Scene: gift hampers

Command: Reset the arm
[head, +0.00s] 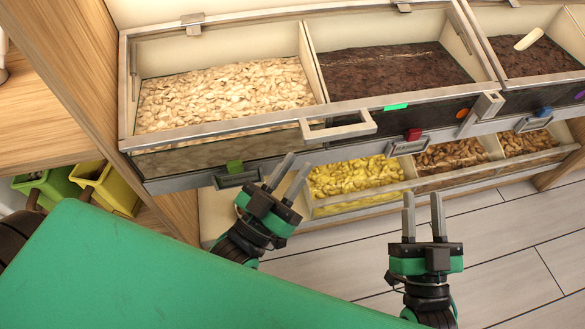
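My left gripper (287,177) is in front of the upper left bin, just below its front wall. Its two fingers are apart with nothing between them. My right gripper (423,214) points up in front of the lower row of bins, over the floor. Its fingers are also apart and empty. Neither gripper visibly holds anything. Parts of both arms behind the grippers are hidden by the green surface in the foreground.
An upper bin (155,57) holds pale flakes; a dark-filled bin (313,45) stands beside it. A handle-like bracket (340,129) juts out near the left gripper. Lower bins (345,207) hold yellow and brown food. Green and yellow containers (113,188) stand lower left. Floor (500,255) is clear at right.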

